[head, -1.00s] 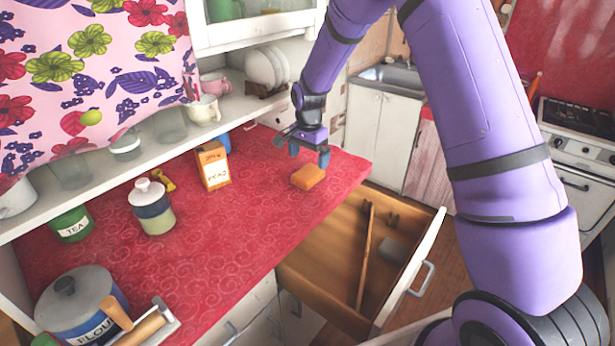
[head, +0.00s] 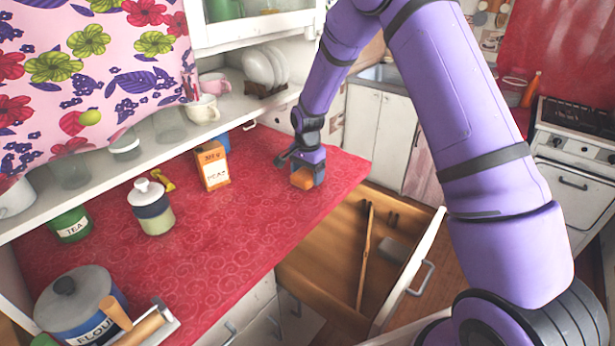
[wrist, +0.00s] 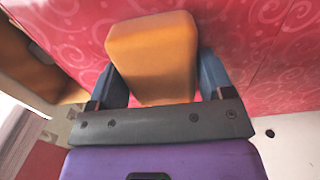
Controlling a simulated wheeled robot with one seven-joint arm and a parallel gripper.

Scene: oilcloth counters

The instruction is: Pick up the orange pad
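The orange pad (head: 302,179) lies on the red patterned counter (head: 240,215) near its far right end. My gripper (head: 308,178) is down at the counter around the pad. In the wrist view the pad (wrist: 153,58) sits between the two blue fingers of my gripper (wrist: 160,85), one on each side. The fingers are spread about the pad's width. A thin gap or contact at the sides is too small to tell, so I cannot see whether they press on it.
An orange and white box (head: 212,166) stands left of the pad. A striped jar (head: 152,208) and a flour canister (head: 82,305) stand nearer. An open drawer (head: 345,255) juts out below the counter's right edge. The counter's middle is clear.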

